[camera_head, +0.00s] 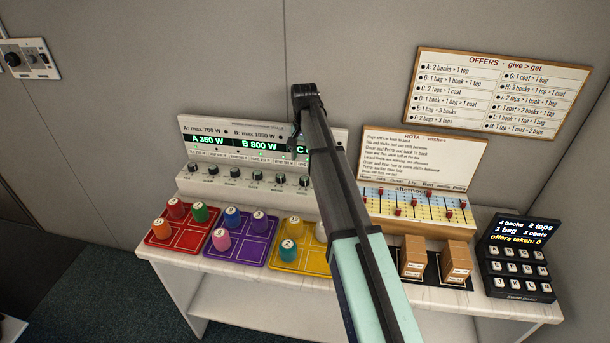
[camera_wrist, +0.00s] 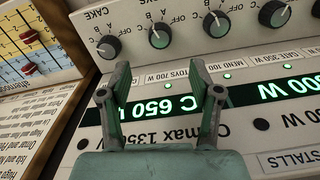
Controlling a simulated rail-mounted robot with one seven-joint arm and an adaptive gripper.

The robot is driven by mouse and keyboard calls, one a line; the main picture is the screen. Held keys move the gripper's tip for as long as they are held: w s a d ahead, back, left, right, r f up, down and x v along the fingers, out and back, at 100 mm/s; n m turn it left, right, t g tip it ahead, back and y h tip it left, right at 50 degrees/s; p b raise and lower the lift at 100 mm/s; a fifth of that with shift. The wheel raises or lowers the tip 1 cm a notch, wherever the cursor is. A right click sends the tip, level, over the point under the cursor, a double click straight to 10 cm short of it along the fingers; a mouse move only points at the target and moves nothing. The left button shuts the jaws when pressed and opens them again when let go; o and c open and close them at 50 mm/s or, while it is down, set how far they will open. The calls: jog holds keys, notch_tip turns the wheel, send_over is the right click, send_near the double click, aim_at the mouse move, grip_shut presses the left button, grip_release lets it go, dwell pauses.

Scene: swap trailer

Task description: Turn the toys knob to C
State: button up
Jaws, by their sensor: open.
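The grey control panel (camera_head: 240,174) stands at the back of the bench with a row of dark knobs. Several of its knobs also show, upside down, in the wrist view, including one (camera_wrist: 159,36) just beyond my fingertips. A "TOYS 200 W" label (camera_wrist: 174,77) lies between my fingers in that view; I cannot tell for certain which knob is the toys knob or its exact setting. My gripper (camera_wrist: 160,68) is open and empty, above the display and apart from the knobs. It also shows in the head view (camera_head: 299,140), where my arm hides the panel's right end.
Red (camera_head: 155,238), purple (camera_head: 217,252) and yellow (camera_head: 280,265) trays with coloured pegs sit in front of the panel. A slider board (camera_head: 420,232), small brown boxes (camera_head: 413,257) and a black keypad (camera_head: 518,262) stand to the right. The wall is behind.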

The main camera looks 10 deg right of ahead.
aim_at(304, 179)
notch_tip(304, 179, down, 10)
jog(key=p, duration=0.2)
jog(key=shift+r+p, duration=0.2)
jog(key=shift+p, duration=0.1)
jog(key=c, duration=1.2)
